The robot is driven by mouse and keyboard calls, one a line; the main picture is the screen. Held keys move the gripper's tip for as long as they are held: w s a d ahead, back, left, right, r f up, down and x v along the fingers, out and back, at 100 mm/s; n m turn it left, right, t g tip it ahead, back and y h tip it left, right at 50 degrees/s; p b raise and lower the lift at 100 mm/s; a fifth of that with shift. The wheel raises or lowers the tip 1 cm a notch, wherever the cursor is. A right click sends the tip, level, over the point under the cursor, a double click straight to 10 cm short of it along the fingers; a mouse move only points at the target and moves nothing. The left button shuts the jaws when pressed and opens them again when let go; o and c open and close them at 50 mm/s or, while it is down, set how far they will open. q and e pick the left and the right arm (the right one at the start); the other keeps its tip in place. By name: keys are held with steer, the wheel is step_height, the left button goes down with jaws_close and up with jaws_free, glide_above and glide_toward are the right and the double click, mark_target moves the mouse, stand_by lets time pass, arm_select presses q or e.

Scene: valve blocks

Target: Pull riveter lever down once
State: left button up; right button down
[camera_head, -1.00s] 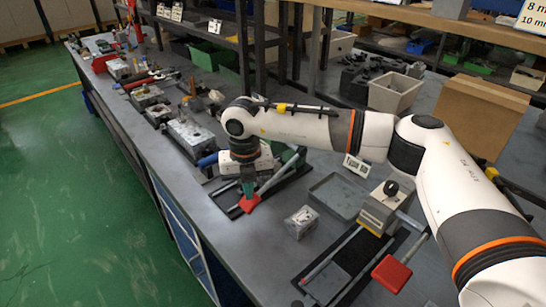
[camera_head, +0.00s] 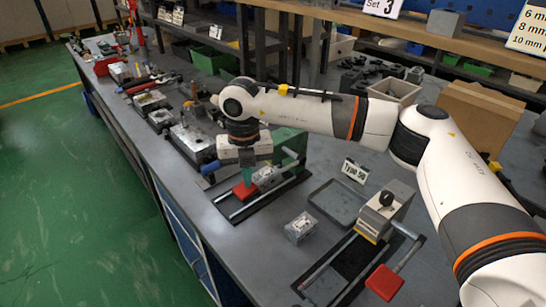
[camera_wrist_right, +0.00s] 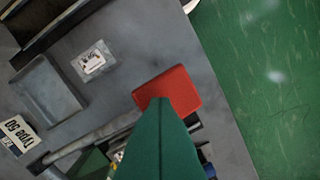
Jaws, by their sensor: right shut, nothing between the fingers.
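The near-centre riveter has a green body (camera_head: 290,142) and a lever ending in a red pad (camera_head: 244,191). My right gripper (camera_head: 247,178) is shut and empty, pointing down just above the red pad. In the right wrist view the shut green fingers (camera_wrist_right: 158,104) overlap one edge of the red pad (camera_wrist_right: 170,90); I cannot tell whether they touch it. My right wrist and fingers hide part of this riveter and its lever. A second riveter (camera_head: 384,210) at the right has its own red pad (camera_head: 384,282). My left gripper is out of view.
A small block (camera_head: 300,227) and a grey tray (camera_head: 338,203) lie between the riveters, with a "Type 50" sign (camera_head: 355,170) behind. Fixtures and tools line the bench to the left. A grey bin (camera_head: 395,90) and cardboard box (camera_head: 470,118) stand behind my right arm.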

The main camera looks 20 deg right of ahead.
step_height(320, 180, up, 10)
steer(key=p, duration=0.4)
steer(key=shift+f+p, duration=0.25)
steer(key=shift+p, duration=0.05)
stand_by(0.3)
